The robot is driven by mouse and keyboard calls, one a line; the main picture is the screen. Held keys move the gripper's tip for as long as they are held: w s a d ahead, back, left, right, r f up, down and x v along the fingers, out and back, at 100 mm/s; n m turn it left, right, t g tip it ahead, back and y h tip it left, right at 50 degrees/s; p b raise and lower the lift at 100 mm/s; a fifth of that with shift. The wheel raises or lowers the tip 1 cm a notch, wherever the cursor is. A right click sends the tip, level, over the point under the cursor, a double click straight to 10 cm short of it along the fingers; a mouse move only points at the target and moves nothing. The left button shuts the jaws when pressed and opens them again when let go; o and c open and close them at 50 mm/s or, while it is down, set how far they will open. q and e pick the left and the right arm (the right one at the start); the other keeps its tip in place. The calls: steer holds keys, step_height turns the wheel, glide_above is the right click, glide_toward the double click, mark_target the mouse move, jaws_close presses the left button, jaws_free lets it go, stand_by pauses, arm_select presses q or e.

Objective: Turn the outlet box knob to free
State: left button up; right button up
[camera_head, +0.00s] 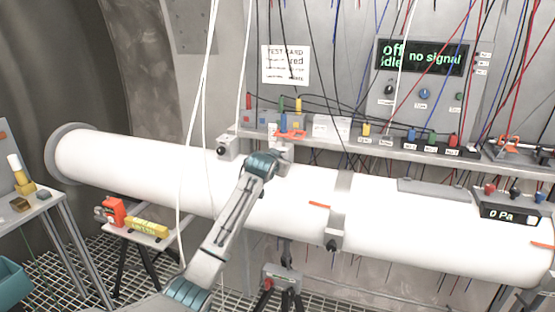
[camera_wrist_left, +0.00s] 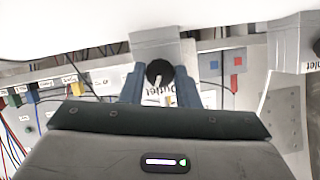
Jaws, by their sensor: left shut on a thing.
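My left gripper (camera_head: 284,148) reaches over the white pipe from below in the head view. In the left wrist view its two blue fingers (camera_wrist_left: 160,82) stand on either side of a black round knob (camera_wrist_left: 159,70), shut on it. The knob has a white mark that points slightly off straight down in that picture. The outlet box (camera_wrist_left: 153,47) is grey, and its "Outlet" label shows partly between the fingers. In the head view the gripper hides most of the box and its knob. My right gripper is in neither view.
The inlet box (camera_head: 229,147) with a black knob stands to the left on the white pipe (camera_head: 420,215). White cables hang in front of the pipe beside my arm. A shelf with coloured plugs and a panel reading "off idle no signal" (camera_head: 420,57) are behind.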

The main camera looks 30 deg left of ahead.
arm_select(q)
steer(key=n+h, duration=0.1)
steer(key=n, duration=0.1)
steer(key=shift+a+f+n+h+p, duration=0.1)
steer(key=shift+a+n+h+p, duration=0.05)
steer(key=shift+n+h+p, duration=0.2)
steer(key=shift+n+t+h, duration=0.25)
steer(key=shift+t, duration=0.05)
stand_by(0.4)
steer(key=o, duration=1)
steer(key=shift+c, duration=0.2)
steer(key=shift+s, duration=0.1)
